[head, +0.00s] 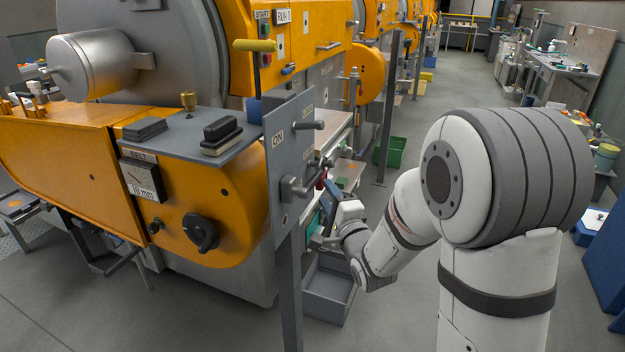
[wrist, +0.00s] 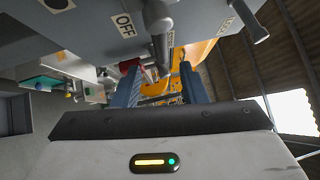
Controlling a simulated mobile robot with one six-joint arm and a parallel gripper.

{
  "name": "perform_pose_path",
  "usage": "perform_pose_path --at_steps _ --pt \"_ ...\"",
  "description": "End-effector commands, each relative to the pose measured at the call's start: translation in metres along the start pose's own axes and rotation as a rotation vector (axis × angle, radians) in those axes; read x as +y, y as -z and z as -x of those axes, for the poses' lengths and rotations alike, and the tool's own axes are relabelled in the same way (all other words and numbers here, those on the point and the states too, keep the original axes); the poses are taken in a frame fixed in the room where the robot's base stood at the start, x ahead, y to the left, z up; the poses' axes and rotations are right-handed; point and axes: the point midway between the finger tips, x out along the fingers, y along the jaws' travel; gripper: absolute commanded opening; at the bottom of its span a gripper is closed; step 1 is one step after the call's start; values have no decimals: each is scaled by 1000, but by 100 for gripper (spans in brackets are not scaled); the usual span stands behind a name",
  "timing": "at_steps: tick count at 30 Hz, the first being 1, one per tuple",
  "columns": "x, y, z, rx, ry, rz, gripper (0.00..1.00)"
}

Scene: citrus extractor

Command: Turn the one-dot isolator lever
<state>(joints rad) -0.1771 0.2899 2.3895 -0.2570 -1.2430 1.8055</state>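A grey isolator panel (head: 290,150) on a post carries an upper lever (head: 308,126) and a lower lever (head: 298,188). An ON label is on its face; dot marks are too small to read, so I cannot tell which lever is the one-dot one. My gripper (head: 328,212) is just right of and below the lower lever. In the wrist view my gripper (wrist: 160,70) has its two blue fingers apart. A dark lever (wrist: 162,25) beside an OFF label points down toward the gap between the fingertips; contact is not clear. Another lever (wrist: 250,20) is at upper right.
The orange machine (head: 220,185) with a black knob (head: 201,232) stands left of the panel. A grey bin (head: 328,290) sits on the floor below my gripper. A green crate (head: 391,150) stands farther back. The aisle at centre right is open.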

Motion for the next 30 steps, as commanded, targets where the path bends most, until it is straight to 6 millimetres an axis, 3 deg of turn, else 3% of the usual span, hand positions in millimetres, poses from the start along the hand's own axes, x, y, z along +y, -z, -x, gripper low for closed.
perform_pose_path --at_steps 16,27,30 --pt "-3 -2 -70 -10 17 -21 39" --pt "-2 -2 -78 -9 17 -20 39" --pt "-2 -2 -78 -9 17 -20 32"
